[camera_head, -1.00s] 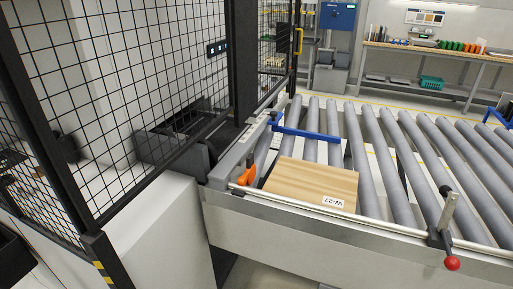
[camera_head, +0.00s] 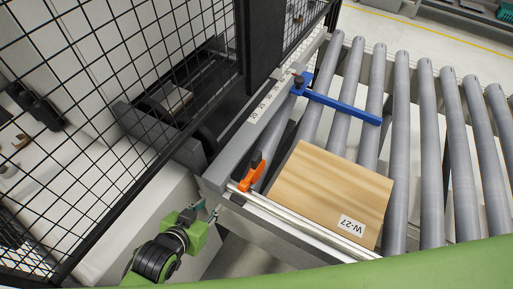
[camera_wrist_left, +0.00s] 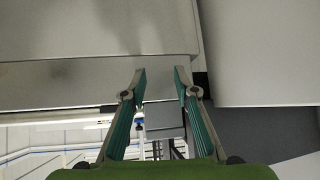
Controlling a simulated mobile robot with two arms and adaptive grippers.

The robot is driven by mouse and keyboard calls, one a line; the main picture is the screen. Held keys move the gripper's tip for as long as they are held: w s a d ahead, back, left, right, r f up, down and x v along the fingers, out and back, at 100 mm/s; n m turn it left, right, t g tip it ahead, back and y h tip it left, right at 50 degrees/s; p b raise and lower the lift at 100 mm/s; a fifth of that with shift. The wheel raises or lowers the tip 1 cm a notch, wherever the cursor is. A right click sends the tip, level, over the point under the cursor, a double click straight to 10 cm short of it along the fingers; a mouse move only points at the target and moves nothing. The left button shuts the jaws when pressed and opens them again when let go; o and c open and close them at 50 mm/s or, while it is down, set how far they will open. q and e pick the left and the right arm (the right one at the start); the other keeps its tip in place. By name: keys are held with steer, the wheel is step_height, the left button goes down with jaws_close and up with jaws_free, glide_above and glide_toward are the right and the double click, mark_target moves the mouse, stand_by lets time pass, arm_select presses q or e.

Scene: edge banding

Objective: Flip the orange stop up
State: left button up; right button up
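The orange stop (camera_head: 250,174) with a dark tip sits at the near left corner of the roller conveyor, beside the rail and left of the wooden panel (camera_head: 330,190) marked W-27. It looks tilted; its exact angle is hard to tell. My left gripper (camera_head: 207,214) is low and left of the stop, in front of the conveyor's corner and apart from the stop. In the left wrist view my left gripper (camera_wrist_left: 160,78) has its two fingers spread with nothing between them. The stop does not show there. My right gripper is not in view.
A blue bar (camera_head: 342,106) lies across the rollers behind the panel. A black mesh fence (camera_head: 95,95) stands at the left. A metal rail (camera_head: 310,226) runs along the conveyor's near edge. Grey rollers (camera_head: 440,130) to the right are clear.

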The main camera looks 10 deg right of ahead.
arm_select(q)
step_height(320, 180, up, 10)
steer(key=s+d+t+h+p, duration=0.1)
steer(key=d+h, duration=0.1)
steer(key=d, duration=0.1)
steer(key=m+h, duration=0.2)
glide_toward(253, 161)
steer(key=shift+t, duration=0.5)
steer(key=p+x, duration=0.1)
steer(key=x, duration=0.2)
steer(key=p+x, duration=0.1)
steer(key=x, duration=0.3)
steer(key=p+x, duration=0.1)
steer(key=x, duration=0.2)
steer(key=shift+s+d+f, duration=0.1)
steer(key=shift+d+f, duration=0.05)
steer(key=shift+f, duration=0.2)
steer(key=shift+p+x, duration=0.3)
steer(key=shift+x, duration=0.6)
steer(key=shift+f, duration=0.15)
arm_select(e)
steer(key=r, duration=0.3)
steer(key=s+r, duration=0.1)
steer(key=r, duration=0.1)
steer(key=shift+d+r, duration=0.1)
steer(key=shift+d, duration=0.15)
arm_select(q)
steer(key=shift+c, duration=0.4)
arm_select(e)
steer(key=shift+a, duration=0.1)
